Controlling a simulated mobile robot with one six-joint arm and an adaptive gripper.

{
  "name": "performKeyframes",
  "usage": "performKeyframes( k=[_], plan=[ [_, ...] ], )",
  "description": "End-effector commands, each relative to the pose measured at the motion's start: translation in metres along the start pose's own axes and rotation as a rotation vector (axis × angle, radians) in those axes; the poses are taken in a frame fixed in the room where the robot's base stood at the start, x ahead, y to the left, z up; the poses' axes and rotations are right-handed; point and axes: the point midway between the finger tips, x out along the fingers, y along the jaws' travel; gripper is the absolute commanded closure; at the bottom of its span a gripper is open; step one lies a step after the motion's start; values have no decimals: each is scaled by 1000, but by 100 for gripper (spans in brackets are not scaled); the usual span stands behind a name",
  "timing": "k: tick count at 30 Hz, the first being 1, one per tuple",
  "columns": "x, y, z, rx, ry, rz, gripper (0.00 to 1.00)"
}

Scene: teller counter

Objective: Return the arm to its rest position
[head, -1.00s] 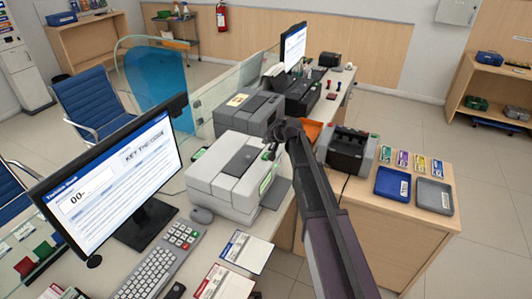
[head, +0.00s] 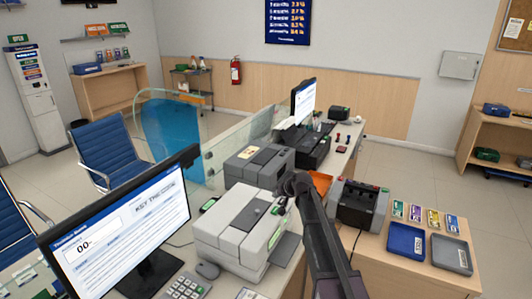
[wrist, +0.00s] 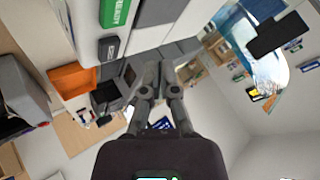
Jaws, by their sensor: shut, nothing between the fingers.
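My arm reaches up from the bottom of the head view, and its far end lies over the right side of a white and grey counter machine (head: 235,228). My gripper (head: 277,207) is small and dark there, and partly hidden by my own wrist. In the wrist view my gripper (wrist: 158,62) shows its two fingers close together and empty. It appears to hang in the air, touching nothing that I can see.
A monitor (head: 125,228) stands at left, with a keypad (head: 187,288) near it. A dark machine (head: 358,205) and an orange tray (head: 320,183) are just right of the gripper. Blue (head: 405,243) and grey (head: 451,254) trays lie farther right. Open floor (head: 415,172) lies behind them.

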Motion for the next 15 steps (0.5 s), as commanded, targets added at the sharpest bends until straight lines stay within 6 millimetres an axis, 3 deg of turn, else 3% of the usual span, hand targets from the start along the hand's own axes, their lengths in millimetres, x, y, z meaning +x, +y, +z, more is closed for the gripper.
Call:
performKeyframes(
  k=[5,8,15],
  plan=[
    [-17,9,31,-23,-51,39,100],
    [-34,20,62,-47,-109,84,100],
    [-98,56,160,-107,-306,246,100]
  ],
)
